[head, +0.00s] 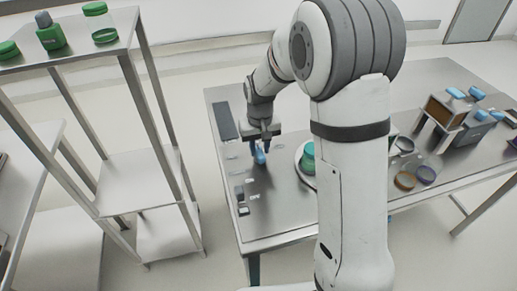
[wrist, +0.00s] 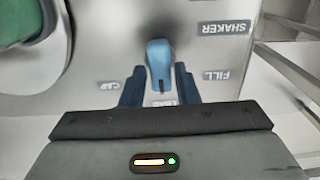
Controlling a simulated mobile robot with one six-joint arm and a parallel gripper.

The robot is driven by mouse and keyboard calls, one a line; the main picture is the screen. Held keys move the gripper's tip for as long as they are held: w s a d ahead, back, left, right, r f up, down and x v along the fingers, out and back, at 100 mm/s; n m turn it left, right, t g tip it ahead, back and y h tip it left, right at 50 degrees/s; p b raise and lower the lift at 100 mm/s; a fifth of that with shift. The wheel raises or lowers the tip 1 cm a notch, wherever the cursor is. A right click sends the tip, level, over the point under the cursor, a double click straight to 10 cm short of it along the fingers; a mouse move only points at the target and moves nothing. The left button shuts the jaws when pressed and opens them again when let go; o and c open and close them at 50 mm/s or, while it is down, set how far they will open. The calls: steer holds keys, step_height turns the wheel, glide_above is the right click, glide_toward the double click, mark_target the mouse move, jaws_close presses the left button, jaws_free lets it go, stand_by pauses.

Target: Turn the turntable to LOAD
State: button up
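A blue handle (wrist: 160,62) stands on the grey panel between my gripper's two dark blue fingers (wrist: 160,84). The fingers lie close along both its sides; I cannot tell whether they press on it. A dark line on the handle's near end points toward a LOAD label (wrist: 165,102), partly hidden by my gripper. CAP (wrist: 106,86) and FILL (wrist: 216,75) labels lie to either side. In the head view the handle (head: 259,157) is just below my gripper (head: 265,143). The turntable (head: 298,168) is a pale round plate with a green container (head: 308,157), partly hidden by my arm.
A SHAKER label (wrist: 224,28) is at the upper right in the wrist view. Small dark blocks (head: 241,200) lie near the table's left edge. Round lids (head: 405,180) and a raised stand (head: 445,112) are at the right. A shelf rack (head: 140,180) stands left of the table.

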mark_target(261, 152)
steer(key=o, duration=0.3)
steer(key=shift+s+f, duration=0.15)
step_height(261, 152, up, 8)
steer(key=shift+f, duration=0.1)
stand_by(0.4)
steer(key=shift+s+d, duration=0.15)
steer(key=s+d+r+m+t, duration=0.1)
steer(key=s+d, duration=0.4)
steer(key=s, duration=0.6)
steer(key=s+d+r+m+t, duration=0.1)
steer(key=s+d+r, duration=0.3)
steer(key=s, duration=0.7)
steer(key=shift+s+d+r+t, duration=0.15)
steer(key=shift+s+d+t, duration=0.15)
steer(key=shift+d, duration=0.25)
